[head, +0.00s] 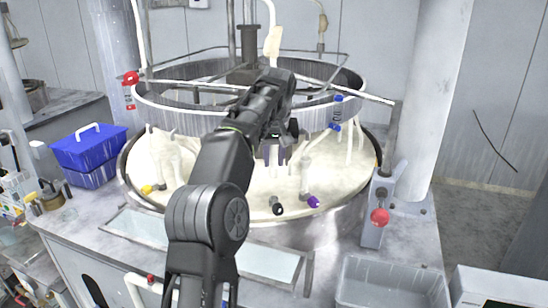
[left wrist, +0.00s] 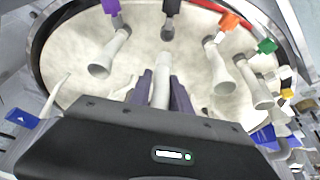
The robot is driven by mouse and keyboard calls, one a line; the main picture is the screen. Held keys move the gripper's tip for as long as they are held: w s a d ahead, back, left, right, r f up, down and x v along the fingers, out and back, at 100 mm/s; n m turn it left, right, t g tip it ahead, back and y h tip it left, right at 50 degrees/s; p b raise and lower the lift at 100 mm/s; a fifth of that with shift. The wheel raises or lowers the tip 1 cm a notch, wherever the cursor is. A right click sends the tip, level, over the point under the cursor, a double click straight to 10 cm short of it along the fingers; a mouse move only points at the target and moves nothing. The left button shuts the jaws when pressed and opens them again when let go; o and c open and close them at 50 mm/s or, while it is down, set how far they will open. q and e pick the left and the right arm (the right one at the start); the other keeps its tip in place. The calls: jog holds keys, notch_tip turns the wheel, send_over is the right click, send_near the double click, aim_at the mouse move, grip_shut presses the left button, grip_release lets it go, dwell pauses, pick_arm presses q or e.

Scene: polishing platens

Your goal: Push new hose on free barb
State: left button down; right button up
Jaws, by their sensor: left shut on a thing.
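My left gripper (left wrist: 161,84) is shut on a white hose (left wrist: 162,66), which stands between its two dark purple fingers. The hose's end points up the picture at a dark grey barb (left wrist: 167,32) with a black end (left wrist: 171,6). A small gap of pale platen shows between hose end and barb in the left wrist view. The black barb end (head: 278,208) shows at the platen's front rim. My right gripper is not in view.
Other white hoses on barbs stand either side, with a purple end (left wrist: 111,6), an orange end (left wrist: 229,20) and a green end (left wrist: 267,46). A metal ring (head: 180,120) hangs above the platen. A blue box (head: 88,150) stands left; a grey bin (head: 390,284) stands front right.

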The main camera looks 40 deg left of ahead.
aim_at(274, 176)
pick_arm(q)
jog(key=shift+f+b, duration=2.15)
jog(key=shift+f, duration=0.7)
jog(key=shift+p, duration=0.55)
jog(key=shift+f+b, duration=1.15)
jog(key=shift+f, duration=0.55)
jog(key=c, duration=1.2)
grip_release()
jog(key=shift+o, duration=0.2)
